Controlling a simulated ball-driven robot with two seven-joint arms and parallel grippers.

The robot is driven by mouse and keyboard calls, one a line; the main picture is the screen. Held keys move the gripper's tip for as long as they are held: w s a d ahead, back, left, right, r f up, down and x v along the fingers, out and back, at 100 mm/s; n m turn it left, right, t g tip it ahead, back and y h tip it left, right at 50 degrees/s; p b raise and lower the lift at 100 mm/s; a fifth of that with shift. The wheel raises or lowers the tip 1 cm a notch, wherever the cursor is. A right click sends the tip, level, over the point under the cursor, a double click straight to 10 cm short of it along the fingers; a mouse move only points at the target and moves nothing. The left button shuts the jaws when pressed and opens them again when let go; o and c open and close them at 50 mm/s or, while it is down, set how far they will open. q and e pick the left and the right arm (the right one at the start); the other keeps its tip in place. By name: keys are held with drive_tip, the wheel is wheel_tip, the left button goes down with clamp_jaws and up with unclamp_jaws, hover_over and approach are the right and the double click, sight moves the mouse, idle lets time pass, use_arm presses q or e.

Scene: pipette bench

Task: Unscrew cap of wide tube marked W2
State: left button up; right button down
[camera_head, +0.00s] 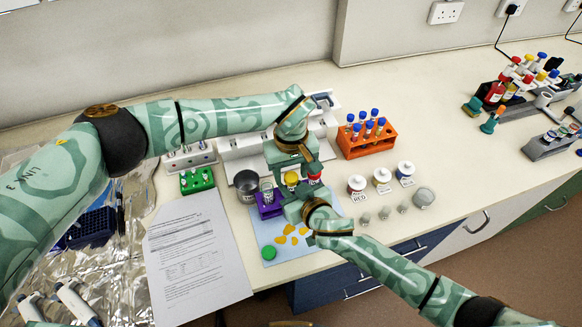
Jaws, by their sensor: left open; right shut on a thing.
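A yellow cap (291,178) and a red cap (315,177) show between my two grippers at the middle of the bench. The tubes under them are mostly hidden, and I cannot read a W2 mark. My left gripper (292,166) is open, pointing down just above the yellow cap; I cannot tell if it touches. My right gripper (293,208) comes from the lower right and is shut on a tube whose body it largely hides. A purple rack (268,208) stands just left of my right gripper, with a tube in it.
An orange rack (368,148) of blue-capped tubes stands behind right. Lidded jars (357,184) and small weights lie to the right. A green rack (197,180) and a paper sheet (195,255) lie left. A blue mat (300,252) carries yellow pieces and a green disc (269,253).

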use_arm(q)
drive_tip(key=c, duration=1)
